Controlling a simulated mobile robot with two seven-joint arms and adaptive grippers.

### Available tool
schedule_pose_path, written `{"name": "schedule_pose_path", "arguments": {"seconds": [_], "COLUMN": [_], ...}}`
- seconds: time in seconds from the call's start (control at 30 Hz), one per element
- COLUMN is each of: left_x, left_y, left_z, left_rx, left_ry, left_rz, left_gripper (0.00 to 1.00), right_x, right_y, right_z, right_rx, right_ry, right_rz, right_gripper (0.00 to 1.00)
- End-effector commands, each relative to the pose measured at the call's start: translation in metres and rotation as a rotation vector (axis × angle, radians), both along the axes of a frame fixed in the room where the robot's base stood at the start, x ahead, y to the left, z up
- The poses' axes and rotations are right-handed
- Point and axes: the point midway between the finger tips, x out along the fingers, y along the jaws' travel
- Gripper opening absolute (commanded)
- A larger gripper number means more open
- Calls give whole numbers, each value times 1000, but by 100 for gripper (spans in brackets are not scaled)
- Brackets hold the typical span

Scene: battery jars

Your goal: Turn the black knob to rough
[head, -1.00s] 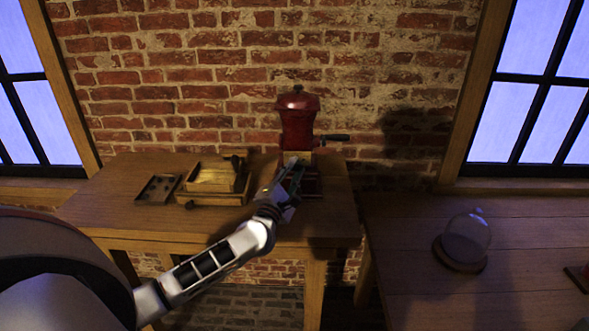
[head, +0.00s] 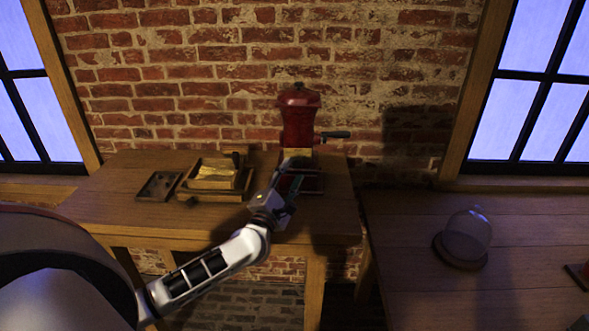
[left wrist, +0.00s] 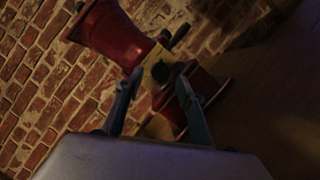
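A red grinder (head: 299,122) stands at the back of the left table, against the brick wall. It has a black crank handle (head: 336,135) on its right side and a pale brass plate on its front. In the left wrist view the black knob (left wrist: 161,73) sits on the brass plate (left wrist: 153,62) of the grinder (left wrist: 112,35). My left gripper (head: 285,184) is in front of the grinder. In the left wrist view its two fingers (left wrist: 158,98) are spread apart with nothing held between them, and the knob shows beyond, between the tips. Whether a fingertip touches the grinder is unclear. My right gripper is not in view.
Left of the grinder, a wooden box (head: 187,192) and a small dark tray (head: 158,187) lie on the table (head: 130,220). On the right table, a glass dome (head: 468,234) stands on a round base. A gap separates the tables.

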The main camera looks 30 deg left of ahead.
Motion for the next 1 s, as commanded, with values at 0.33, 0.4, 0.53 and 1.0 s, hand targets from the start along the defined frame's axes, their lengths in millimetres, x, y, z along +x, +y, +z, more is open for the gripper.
{"name": "schedule_pose_path", "arguments": {"seconds": [0.33,0.4,0.53,1.0], "left_x": [-40,-43,-46,-46], "left_y": [-8,-9,-10,-10], "left_z": [-8,-8,-9,-9], "left_rx": [1,1,1,2], "left_ry": [1,1,0,0], "left_rz": [0,0,-1,-1], "left_gripper": [38,38,38,38], "right_x": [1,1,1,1], "right_y": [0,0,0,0], "right_z": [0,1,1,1], "right_rx": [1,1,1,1], "right_ry": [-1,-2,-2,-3], "right_rz": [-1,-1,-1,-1], "right_gripper": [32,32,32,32]}}
